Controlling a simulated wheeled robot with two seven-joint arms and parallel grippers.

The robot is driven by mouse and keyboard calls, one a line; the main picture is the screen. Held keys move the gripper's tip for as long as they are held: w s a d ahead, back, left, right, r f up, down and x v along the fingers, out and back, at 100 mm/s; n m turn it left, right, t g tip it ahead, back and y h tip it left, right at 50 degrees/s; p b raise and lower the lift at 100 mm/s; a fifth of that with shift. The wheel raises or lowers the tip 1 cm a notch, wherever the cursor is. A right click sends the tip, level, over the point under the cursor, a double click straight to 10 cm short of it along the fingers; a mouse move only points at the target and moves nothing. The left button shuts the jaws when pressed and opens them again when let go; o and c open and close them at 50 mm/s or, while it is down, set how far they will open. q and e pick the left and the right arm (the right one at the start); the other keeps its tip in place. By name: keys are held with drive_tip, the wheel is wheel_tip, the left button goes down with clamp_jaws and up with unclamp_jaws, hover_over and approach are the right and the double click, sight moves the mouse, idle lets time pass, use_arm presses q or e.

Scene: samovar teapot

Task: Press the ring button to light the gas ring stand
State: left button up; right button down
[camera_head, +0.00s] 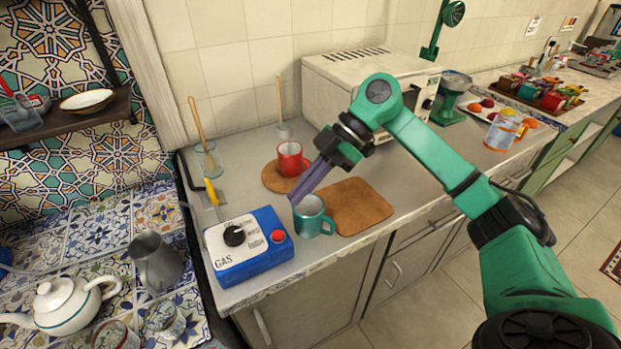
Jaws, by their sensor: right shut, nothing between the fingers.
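A blue box (252,262) marked GAS sits on the counter at the front left. Its white sloped top has a black knob (234,235) and a red round button (278,236) at its right side. My right gripper (296,197) comes in from the right with its purple fingers shut and empty. Its tips point down to the left, above and behind the button and apart from it in the picture. I cannot make out a lit flame or a gas ring stand. My left gripper is not in view.
A teal mug (311,217) stands just under the fingertips, next to a brown board (358,204). A red mug (291,158) stands behind it. A white toaster oven (345,72) is at the back. A grey pitcher (154,262) and white teapot (62,303) stand at left.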

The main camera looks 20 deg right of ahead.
sight(274, 236)
drive_tip(key=x, duration=0.4)
drive_tip(key=shift+a+r, duration=0.1)
drive_tip(key=shift+r, duration=0.05)
wheel_tip(274, 236, down, 4)
drive_tip(key=shift+a+p, duration=0.15)
drive_tip(key=shift+p, duration=0.35)
drive_tip(key=shift+f, duration=0.35)
